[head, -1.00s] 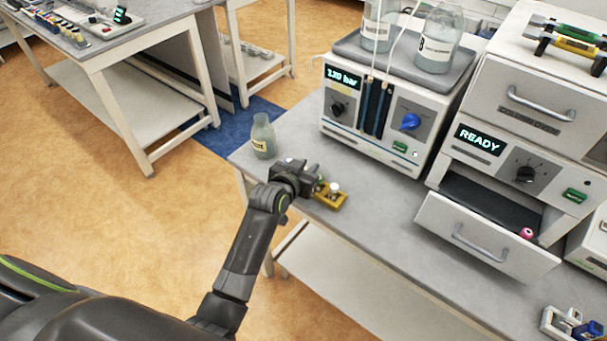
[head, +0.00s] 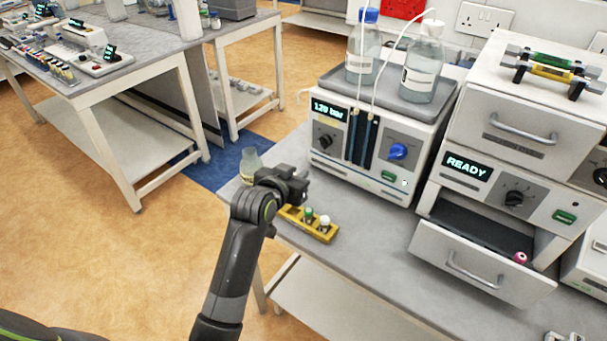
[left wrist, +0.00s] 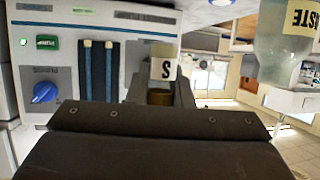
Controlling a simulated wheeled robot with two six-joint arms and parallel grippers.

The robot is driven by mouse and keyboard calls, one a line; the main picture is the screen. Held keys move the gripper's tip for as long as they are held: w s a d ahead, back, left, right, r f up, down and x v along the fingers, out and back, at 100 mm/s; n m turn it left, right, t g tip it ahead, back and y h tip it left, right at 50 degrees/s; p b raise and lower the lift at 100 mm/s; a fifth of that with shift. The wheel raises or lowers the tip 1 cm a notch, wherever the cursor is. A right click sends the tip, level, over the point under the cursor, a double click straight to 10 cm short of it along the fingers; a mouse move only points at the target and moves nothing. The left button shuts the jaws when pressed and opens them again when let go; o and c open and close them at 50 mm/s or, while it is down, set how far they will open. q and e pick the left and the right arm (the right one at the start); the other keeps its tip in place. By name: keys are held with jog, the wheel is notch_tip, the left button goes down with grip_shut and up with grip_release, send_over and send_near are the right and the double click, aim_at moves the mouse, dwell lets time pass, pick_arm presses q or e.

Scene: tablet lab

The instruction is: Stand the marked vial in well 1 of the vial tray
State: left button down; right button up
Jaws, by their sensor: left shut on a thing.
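My left gripper (head: 297,186) is shut on a vial with a pale label (left wrist: 162,68) reading "S", seen between the fingers in the left wrist view. An amber part of the vial (left wrist: 160,97) shows close to the jaws. In the head view the gripper hides this vial. The yellow vial tray (head: 322,236) lies on the grey bench just below and in front of the gripper. A green-capped vial (head: 308,214) and a white-capped vial (head: 325,222) stand in it. The tray's left end is partly behind my arm, and I cannot read its well numbers. My right gripper is out of view.
A waste bottle (head: 250,165) stands behind the gripper near the bench's left edge; it also shows in the left wrist view (left wrist: 285,50). A pump unit (head: 330,165) stands behind the tray.

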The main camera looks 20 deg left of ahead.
pick_arm(q)
jog(key=shift+y, duration=0.3)
jog(key=s+r, duration=0.1)
jog(key=r, duration=0.5)
jog(key=s+r, duration=0.1)
jog(key=r, duration=0.1)
jog(key=shift+s+a+r, duration=0.3)
jog(key=shift+a+r, duration=0.1)
jog(key=s+a+r+n+y, duration=0.1)
jog(key=s+a+r, duration=0.1)
jog(key=s+r, duration=0.4)
jog(key=shift+s+r+n, duration=0.4)
jog(key=shift+r, duration=0.4)
jog(key=w+d+f+m, duration=0.1)
jog(key=w+f, duration=0.3)
jog(key=f, duration=0.3)
jog(key=w+d+f+h, duration=0.1)
jog(key=w+f, duration=0.4)
jog(key=f, duration=0.3)
jog(key=shift+w+d+f+m+h, duration=0.2)
jog(key=shift+d+f+m+h, duration=0.1)
jog(key=shift+d+m, duration=0.1)
